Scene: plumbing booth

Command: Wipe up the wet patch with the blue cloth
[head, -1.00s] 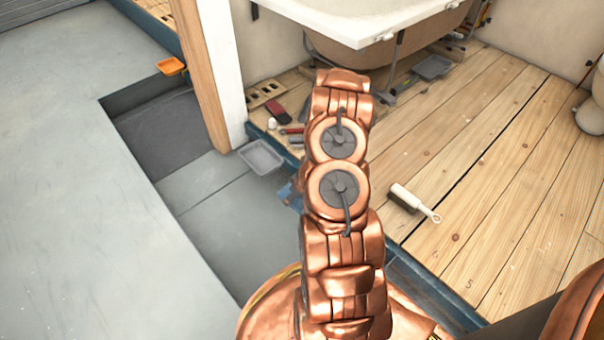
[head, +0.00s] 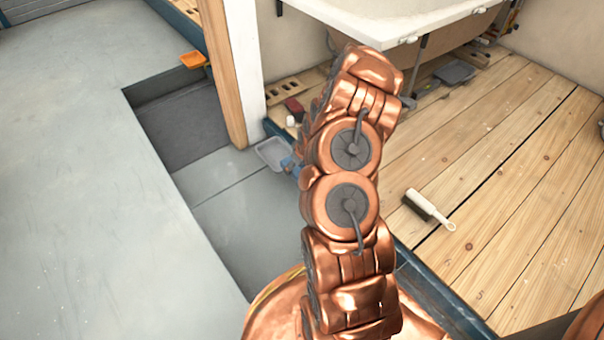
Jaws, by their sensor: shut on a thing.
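My copper arm (head: 350,180) stands across the middle of the head view and hides what is behind it. My gripper is not visible; the arm covers the place where it may be.
A brush (head: 430,208) lies on the plank floor (head: 500,190). A bathtub (head: 400,25) stands at the back. An orange tray (head: 193,60) is at the far left. The grey floor at left is clear.

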